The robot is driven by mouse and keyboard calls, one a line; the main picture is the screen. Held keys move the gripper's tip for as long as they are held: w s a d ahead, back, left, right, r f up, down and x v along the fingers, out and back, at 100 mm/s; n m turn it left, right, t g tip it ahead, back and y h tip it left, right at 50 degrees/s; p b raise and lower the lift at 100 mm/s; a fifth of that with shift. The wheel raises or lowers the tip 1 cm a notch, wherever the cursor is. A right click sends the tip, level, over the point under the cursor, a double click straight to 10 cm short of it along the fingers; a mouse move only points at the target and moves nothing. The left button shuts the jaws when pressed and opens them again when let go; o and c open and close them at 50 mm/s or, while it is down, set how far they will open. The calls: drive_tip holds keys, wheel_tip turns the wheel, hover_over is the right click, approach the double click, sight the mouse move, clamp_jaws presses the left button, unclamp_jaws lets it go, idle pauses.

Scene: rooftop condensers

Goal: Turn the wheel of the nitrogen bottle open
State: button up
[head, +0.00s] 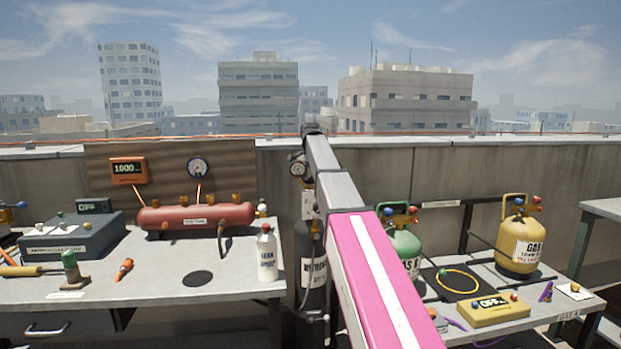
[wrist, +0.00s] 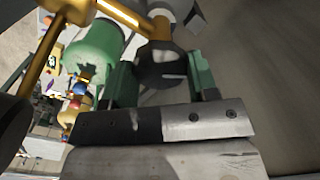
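The nitrogen bottle (head: 315,270) is a dark upright cylinder with a white label, standing between the two benches in the head view. My pink and grey arm covers its right side and much of its top. A round gauge (head: 298,169) shows at its top. In the wrist view, the green fingers of my gripper (wrist: 163,78) stand apart on either side of a dark, faceted piece (wrist: 158,70) below a brass fitting (wrist: 160,28). This piece may be the wheel. I cannot tell whether the fingers touch it. The gripper is not clear in the head view.
A green gas bottle (head: 405,245) stands close right of my arm, with a yellow bottle (head: 520,247) farther right. A parapet wall (head: 375,172) runs behind.

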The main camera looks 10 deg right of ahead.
sight(311, 178)
drive_tip(key=o, duration=0.4)
drive_tip(key=shift+r, duration=0.15)
wheel_tip(311, 178, up, 11)
drive_tip(key=shift+f, duration=0.2)
